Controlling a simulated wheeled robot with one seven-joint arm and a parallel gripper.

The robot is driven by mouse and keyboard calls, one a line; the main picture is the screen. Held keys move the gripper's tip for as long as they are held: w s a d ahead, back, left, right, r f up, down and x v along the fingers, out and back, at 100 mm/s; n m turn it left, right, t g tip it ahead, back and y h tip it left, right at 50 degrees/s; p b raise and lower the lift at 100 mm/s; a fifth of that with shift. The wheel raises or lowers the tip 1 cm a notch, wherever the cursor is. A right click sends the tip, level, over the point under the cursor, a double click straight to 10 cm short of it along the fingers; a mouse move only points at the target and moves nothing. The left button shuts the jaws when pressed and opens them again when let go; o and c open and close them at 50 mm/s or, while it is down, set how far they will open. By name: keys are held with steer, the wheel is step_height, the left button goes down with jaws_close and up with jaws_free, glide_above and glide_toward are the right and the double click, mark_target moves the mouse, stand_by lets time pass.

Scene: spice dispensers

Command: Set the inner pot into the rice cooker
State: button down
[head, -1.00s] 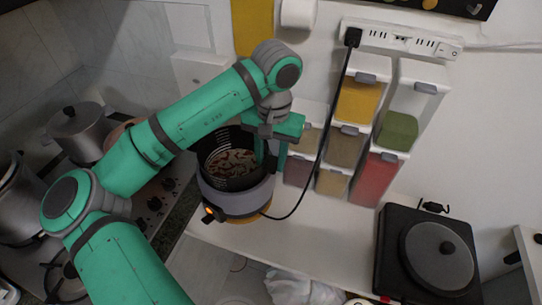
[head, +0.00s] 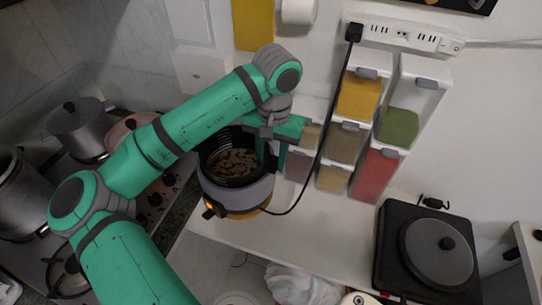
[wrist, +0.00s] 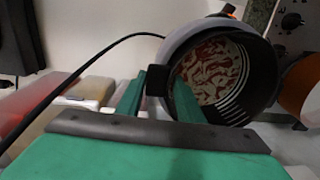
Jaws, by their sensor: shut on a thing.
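The dark inner pot (head: 222,142) holds reddish-brown and pale food and sits within the grey rice cooker (head: 236,195). In the head view its dark far wall rises above the cooker's grey rim. In the wrist view the pot's ribbed inner wall (wrist: 262,65) shows inside the grey cooker rim (wrist: 185,36). My gripper (head: 268,158) reaches down at the pot's right side and is shut on its edge, by a small black block (wrist: 157,80) between the fingers. Whether the pot's bottom rests on the cooker floor is hidden.
Spice dispensers (head: 345,142) stand just right of my gripper. A black cord (head: 318,150) runs from the power strip (head: 405,37) to the cooker. The stove with pots (head: 80,128) is left; a black hot plate (head: 392,255) is right.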

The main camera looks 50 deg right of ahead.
steer(key=shift+f, duration=0.4)
steer(key=c, duration=1.1)
jaws_free()
steer(key=shift+f, duration=0.1)
steer(key=r, duration=1.1)
steer(key=shift+s, duration=0.2)
